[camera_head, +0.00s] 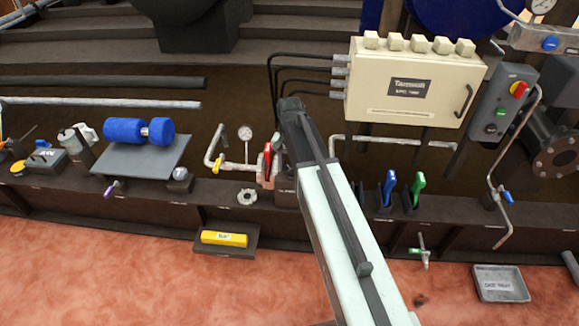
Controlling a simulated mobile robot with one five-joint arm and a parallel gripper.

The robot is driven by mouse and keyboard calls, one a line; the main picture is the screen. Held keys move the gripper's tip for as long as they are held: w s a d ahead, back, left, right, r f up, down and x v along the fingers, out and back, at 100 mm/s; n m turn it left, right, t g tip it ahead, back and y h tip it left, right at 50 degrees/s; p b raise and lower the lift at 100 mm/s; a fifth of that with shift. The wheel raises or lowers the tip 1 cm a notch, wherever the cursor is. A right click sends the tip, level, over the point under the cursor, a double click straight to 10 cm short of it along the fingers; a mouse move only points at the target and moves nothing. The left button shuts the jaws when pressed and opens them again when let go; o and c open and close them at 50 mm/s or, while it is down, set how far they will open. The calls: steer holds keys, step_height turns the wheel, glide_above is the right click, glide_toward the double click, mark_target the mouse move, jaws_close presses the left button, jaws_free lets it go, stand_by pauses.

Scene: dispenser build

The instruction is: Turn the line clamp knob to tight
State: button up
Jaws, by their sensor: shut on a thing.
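My arm (331,235) reaches up from the bottom edge to a dark joint (291,107) in the middle of the bench. My gripper's fingers are hidden behind the arm, so I cannot see what is between them. I cannot make out a line clamp knob. A red upright handle (267,162) stands on a pipe fitting just left of the arm. A dark block (284,193) with a partly covered label sits at the bench edge beside the arm. Part of that block is hidden by the arm.
A pressure gauge (245,132) and a yellow-handled valve (216,164) stand left of the red handle. A cream control box (412,82) is at the back right. Blue (389,187) and green (418,188) levers stand right of the arm. A yellow block (224,239) lies on a front shelf.

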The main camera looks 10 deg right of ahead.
mark_target(289, 167)
steer(key=shift+w, duration=0.1)
steer(key=o, duration=1.4)
step_height(289, 167, up, 8)
steer(key=p, duration=0.8)
steer(key=shift+f, duration=0.1)
